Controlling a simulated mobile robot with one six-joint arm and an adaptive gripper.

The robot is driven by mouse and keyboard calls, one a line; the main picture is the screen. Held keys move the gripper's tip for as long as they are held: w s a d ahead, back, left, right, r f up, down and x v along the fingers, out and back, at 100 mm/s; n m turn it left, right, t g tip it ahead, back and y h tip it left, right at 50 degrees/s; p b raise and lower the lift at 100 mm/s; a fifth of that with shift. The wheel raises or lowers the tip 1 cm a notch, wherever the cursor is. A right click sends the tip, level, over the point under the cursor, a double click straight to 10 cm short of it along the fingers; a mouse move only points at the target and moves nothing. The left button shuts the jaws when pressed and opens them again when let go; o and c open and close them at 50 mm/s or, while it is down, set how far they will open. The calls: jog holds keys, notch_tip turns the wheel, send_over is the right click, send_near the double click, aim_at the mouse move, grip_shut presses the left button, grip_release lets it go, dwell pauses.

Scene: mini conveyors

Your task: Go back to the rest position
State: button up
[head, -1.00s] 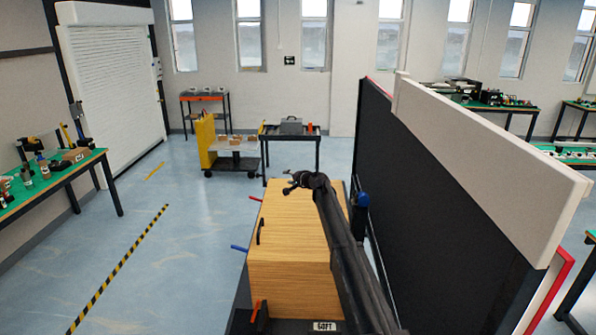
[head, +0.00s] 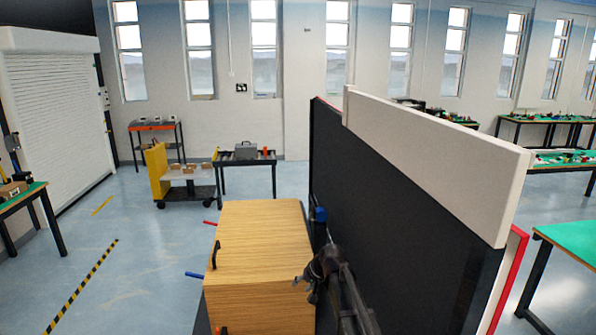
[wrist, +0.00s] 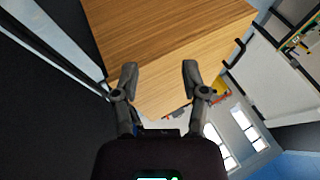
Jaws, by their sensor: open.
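My gripper (head: 312,280) is at the near right edge of the wooden cabinet in the head view, with my arm reaching up from the bottom of the picture. In the wrist view my gripper (wrist: 158,82) has its two fingers spread apart with nothing between them. The wooden cabinet (head: 255,245) shows its bare top and a black handle on its left side. In the wrist view the wooden cabinet (wrist: 160,35) fills the upper middle, beyond the fingertips. I cannot tell the exact gap between fingers and cabinet.
A tall dark partition (head: 385,190) with a white top panel stands close on the right of my arm. A yellow cart (head: 158,168) and a table with a grey box (head: 246,150) stand farther back. Open blue floor (head: 135,240) lies to the left.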

jog(key=s+d+f+g+h+b, duration=0.1)
jog(key=s+d+f, duration=0.1)
jog(key=s+d, duration=0.3)
jog(key=s+d+f+g+h+b, duration=0.1)
jog(key=s+d, duration=0.4)
jog(key=s, duration=0.7)
jog(key=s+d+f+g+h+b, duration=0.1)
jog(key=s+d+f+h+b, duration=0.1)
jog(key=s, duration=0.6)
jog(key=d+f+h, duration=0.1)
jog(key=d+f, duration=0.1)
jog(key=d, duration=0.1)
jog(key=shift+s+d+f+g, duration=0.25)
jog(key=shift+s+f+g, duration=0.1)
jog(key=shift+g, duration=0.05)
jog(key=shift+s, duration=0.1)
